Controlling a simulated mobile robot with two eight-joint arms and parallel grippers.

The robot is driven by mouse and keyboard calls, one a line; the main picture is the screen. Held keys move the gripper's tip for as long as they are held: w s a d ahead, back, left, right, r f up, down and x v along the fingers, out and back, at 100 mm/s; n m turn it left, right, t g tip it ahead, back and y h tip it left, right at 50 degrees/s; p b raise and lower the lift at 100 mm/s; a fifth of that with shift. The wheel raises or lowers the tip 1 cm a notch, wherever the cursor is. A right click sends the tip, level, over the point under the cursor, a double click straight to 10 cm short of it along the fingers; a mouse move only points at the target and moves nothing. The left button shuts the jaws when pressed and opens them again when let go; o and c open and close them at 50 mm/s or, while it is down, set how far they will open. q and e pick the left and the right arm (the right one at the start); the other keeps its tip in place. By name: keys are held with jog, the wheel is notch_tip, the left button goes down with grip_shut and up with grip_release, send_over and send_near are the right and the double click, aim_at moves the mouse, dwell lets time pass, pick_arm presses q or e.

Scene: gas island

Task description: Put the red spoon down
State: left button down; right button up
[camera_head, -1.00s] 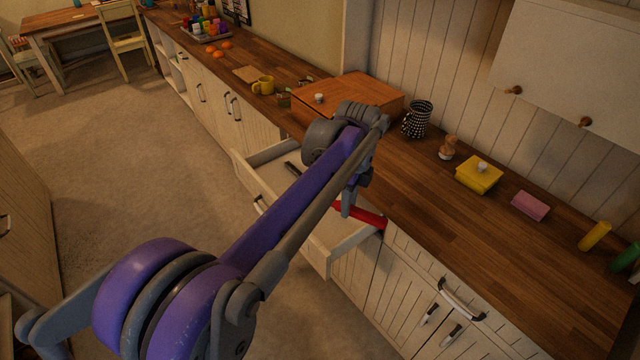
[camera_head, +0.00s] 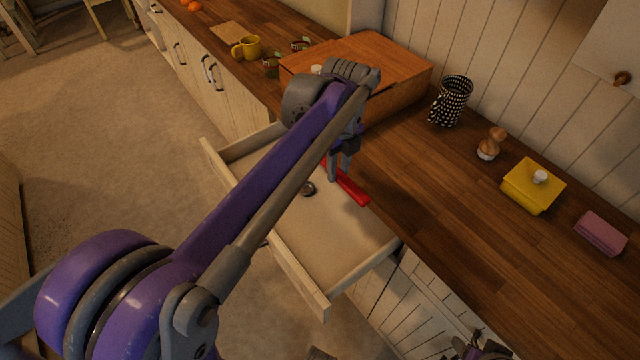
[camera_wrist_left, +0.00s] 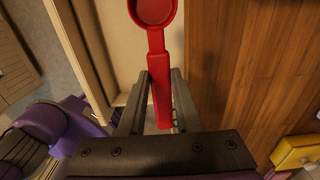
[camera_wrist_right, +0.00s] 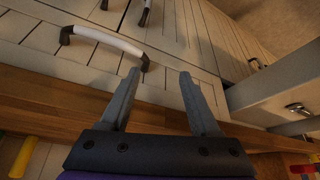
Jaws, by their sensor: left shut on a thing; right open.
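The red spoon (camera_head: 351,188) is in my left gripper (camera_head: 340,172), at the counter side of the open drawer (camera_head: 335,235). In the left wrist view the spoon's handle (camera_wrist_left: 160,95) lies between the two fingers (camera_wrist_left: 160,85), with its round bowl (camera_wrist_left: 153,12) pointing away from the wrist. I cannot tell whether the spoon touches anything below. My right gripper (camera_wrist_right: 160,75) is open and empty in front of a cabinet front with a white handle (camera_wrist_right: 105,38). Part of my right arm shows at the bottom of the head view.
A dark round-ended thing (camera_head: 307,188) lies in the drawer, partly hidden by my left arm. On the counter stand a wooden box (camera_head: 395,95), a checkered jug (camera_head: 452,100), a brush (camera_head: 491,145), a yellow dish (camera_head: 532,188) and a pink sponge (camera_head: 601,234). Bare counter (camera_head: 440,190) lies right of the drawer.

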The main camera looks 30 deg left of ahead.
aim_at(335, 221)
pick_arm(q)
jog(key=shift+f+b, duration=0.35)
jog(key=shift+f, duration=0.55)
notch_tip(335, 221, down, 17)
jog(key=shift+f+b, duration=0.2)
jog(key=shift+b, duration=0.8)
pick_arm(e)
notch_tip(335, 221, down, 4)
jog(key=shift+r, duration=0.15)
jog(key=shift+s, duration=0.1)
pick_arm(q)
jog(key=shift+f, duration=0.2)
jog(key=c, duration=0.6)
grip_release()
jog(key=shift+r, duration=0.15)
